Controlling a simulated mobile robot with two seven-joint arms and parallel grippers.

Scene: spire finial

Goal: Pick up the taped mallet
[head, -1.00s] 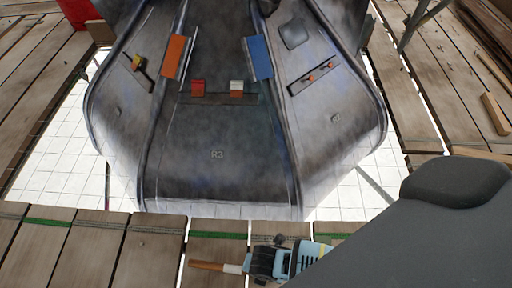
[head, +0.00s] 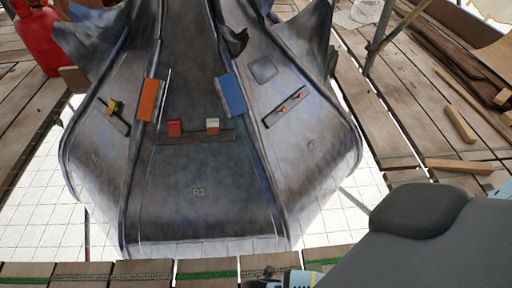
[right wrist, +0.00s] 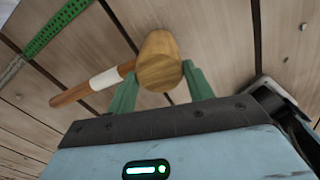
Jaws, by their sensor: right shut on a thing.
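The taped mallet (right wrist: 158,62) has a round wooden head and a brown handle with a white tape band. In the right wrist view its head sits between the green fingers of my right gripper (right wrist: 160,88), which is shut on it. The handle points to the left. In the head view my right gripper's light-blue body (head: 298,279) is cut off by the bottom edge, and the mallet does not show there. My left gripper is not in view.
A large dark metal spire piece (head: 200,215) marked R3 stands ahead over a gap with white tiles. It bears an orange block (head: 150,100), a blue block (head: 231,95) and small red blocks. A red cylinder (head: 38,40) stands at far left. Loose wood pieces (head: 459,165) lie right.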

